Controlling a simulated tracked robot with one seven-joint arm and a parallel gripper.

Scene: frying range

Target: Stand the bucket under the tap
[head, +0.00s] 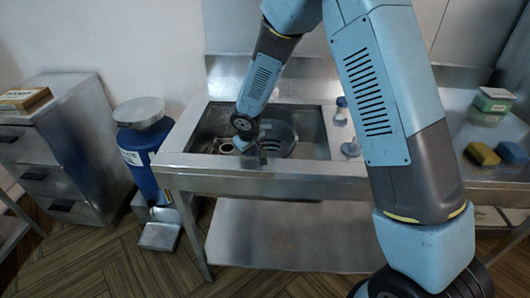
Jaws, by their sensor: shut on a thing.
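The sink basin (318,148) is set in a steel counter in the middle of the head view. A dark grey rounded vessel, which looks like the bucket (284,140), is inside the basin and seems upright. My gripper (260,153) reaches down into the basin at the near left side of the bucket and is shut on it, apparently at its rim. The fingertips are small and dark, so the exact grip is hard to see. Whether the bucket touches the basin floor cannot be told. I cannot make out the tap; my arm covers part of the area behind the basin.
Small light round items (226,147) lie left of my gripper in the basin. A blue drum (148,165) with a grey lid stands left of the counter, beside a drawer cabinet (60,150). Sponges (483,154) and boxes (492,103) lie far right.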

